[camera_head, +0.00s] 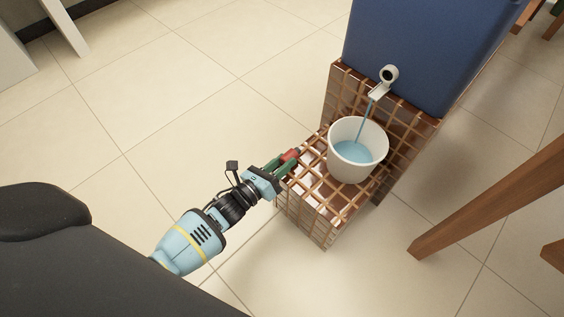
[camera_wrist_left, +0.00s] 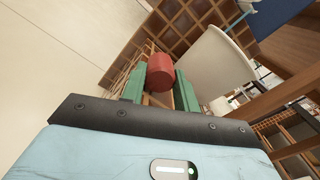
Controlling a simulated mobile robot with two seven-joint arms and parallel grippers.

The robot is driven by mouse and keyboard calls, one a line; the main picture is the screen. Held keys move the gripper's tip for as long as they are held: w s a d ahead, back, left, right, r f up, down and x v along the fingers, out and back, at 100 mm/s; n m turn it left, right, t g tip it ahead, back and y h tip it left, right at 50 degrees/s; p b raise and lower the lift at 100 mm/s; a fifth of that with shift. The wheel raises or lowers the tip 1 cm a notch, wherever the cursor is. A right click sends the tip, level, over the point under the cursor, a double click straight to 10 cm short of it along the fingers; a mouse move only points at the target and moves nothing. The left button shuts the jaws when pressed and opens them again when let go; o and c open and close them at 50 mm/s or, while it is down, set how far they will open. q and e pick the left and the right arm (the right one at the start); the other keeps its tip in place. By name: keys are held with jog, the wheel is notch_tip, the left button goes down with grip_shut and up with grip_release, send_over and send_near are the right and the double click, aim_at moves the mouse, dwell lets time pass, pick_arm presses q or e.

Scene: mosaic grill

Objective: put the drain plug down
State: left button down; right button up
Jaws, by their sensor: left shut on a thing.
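The drain plug (camera_head: 290,155) is a small red cylinder. My left gripper (camera_head: 287,160) is shut on it and holds it at the left edge of the mosaic step, left of the white bucket. In the left wrist view the red drain plug (camera_wrist_left: 160,72) sits between the green fingers of my left gripper (camera_wrist_left: 160,90). I cannot tell whether the plug touches the step's top. My right gripper is not in view.
The white bucket (camera_head: 340,165) stands on the mosaic step (camera_head: 318,205), holding blue water that runs from a spout (camera_head: 384,82). A blue tank (camera_head: 425,50) stands behind. Wooden legs (camera_head: 490,205) are at the right. Tiled floor at the left is clear.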

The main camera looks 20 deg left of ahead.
pick_arm(q)
jog(key=shift+f, duration=0.25)
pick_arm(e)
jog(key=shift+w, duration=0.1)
pick_arm(q)
jog(key=shift+s+f, duration=0.15)
jog(key=shift+f, duration=0.05)
jog(key=c, duration=1.1)
grip_release()
jog(key=shift+d+f, duration=0.1)
jog(key=shift+o, duration=0.2)
jog(key=shift+s, duration=0.1)
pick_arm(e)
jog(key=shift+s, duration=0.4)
pick_arm(q)
jog(key=shift+r, duration=0.55)
jog(key=p+v, duration=0.4)
jog(key=v, duration=0.7)
jog(key=shift+s+a+r, duration=0.2)
jog(key=shift+s+r, duration=0.05)
jog(key=shift+s, duration=0.05)
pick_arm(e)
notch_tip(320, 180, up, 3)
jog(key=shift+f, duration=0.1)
